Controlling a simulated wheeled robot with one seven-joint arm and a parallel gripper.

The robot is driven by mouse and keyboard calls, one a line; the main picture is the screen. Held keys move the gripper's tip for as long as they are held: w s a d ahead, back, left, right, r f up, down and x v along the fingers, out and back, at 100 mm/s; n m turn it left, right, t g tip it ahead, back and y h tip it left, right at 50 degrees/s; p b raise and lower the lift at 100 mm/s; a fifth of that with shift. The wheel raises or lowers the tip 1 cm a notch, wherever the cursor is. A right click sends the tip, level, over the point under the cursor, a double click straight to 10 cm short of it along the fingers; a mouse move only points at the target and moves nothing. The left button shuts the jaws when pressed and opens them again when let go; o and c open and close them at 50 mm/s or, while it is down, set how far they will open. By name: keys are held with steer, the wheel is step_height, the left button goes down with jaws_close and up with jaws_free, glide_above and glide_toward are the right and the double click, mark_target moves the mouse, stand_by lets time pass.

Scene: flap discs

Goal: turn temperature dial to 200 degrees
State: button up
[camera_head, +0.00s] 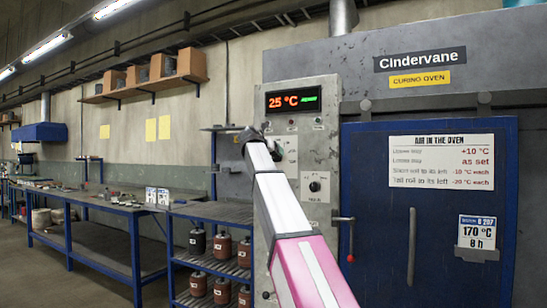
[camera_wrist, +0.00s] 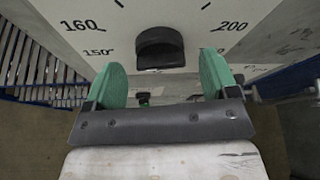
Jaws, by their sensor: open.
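The dial's black knob (camera_wrist: 160,48) sits on a white scale plate in the wrist view. The numbers 150 and 160 show at its left and 200 at its right; where its pointer aims cannot be told. My gripper (camera_wrist: 161,70) is open, its two green fingers apart on either side of the knob and a little below it, with nothing between them. In the head view the dark end of my arm (camera_head: 250,135) is at the oven's control panel (camera_head: 323,145), and my arm covers part of the panel. The red display (camera_head: 285,101) reads 25 °C.
A smaller knob (camera_head: 315,186) is lower on the panel. A red-tipped lever (camera_head: 350,257) and the blue oven door (camera_head: 370,215) are at the right. A rule sign (camera_head: 441,162) and a 170 °C card (camera_head: 477,233) are on the door. Shelves with canisters (camera_head: 222,247) stand left.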

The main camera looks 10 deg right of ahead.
steer(key=shift+w+d+f, duration=0.25)
steer(key=shift+w+d, duration=0.15)
steer(key=shift+w, duration=0.05)
steer(key=c, duration=0.9)
steer(key=shift+c, duration=0.2)
